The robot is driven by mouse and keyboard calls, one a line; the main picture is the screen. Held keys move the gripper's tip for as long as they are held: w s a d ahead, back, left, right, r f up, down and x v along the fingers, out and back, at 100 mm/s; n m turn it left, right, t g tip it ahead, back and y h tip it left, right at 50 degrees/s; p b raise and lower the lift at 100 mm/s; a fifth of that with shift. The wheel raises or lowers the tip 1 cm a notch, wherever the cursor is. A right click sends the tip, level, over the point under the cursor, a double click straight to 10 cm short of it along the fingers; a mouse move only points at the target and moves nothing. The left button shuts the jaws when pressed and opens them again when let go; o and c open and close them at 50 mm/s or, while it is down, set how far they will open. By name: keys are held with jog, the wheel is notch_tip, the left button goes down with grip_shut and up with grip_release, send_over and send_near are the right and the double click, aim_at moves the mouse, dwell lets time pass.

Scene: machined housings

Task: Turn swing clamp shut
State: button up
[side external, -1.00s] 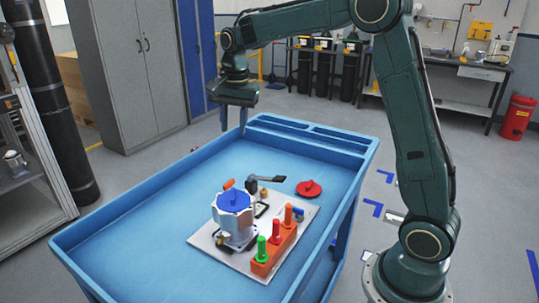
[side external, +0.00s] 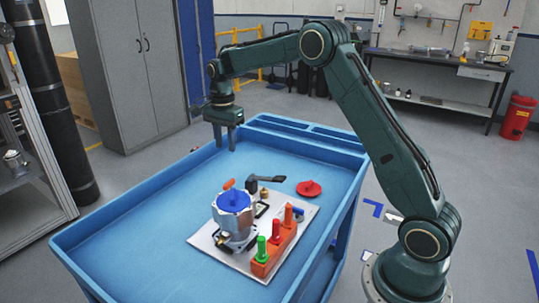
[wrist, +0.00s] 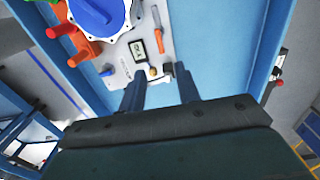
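A silver housing (side external: 234,219) with a blue cap (side external: 233,201) stands on a light plate (side external: 212,243) in the blue tray; the cap also shows in the wrist view (wrist: 98,14). A dark swing clamp arm (side external: 264,179) stands behind the housing and points off to the right. A small orange handle (side external: 229,184) is beside it. My gripper (side external: 225,147) is open and empty, behind the housing and above the tray's far part. The wrist view shows its fingers apart (wrist: 160,93).
An orange block (side external: 262,268) with green, red and orange pegs stands at the plate's front right. A red knobbed disc (side external: 309,188) lies right of the clamp. The tray's raised blue rim (side external: 120,206) surrounds everything. The tray floor is clear at left.

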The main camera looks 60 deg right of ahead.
aim_at(229, 182)
notch_tip(229, 182, down, 13)
jog(key=shift+f, duration=0.1)
dwell(0.6)
jog(key=shift+c, duration=0.2)
grip_shut()
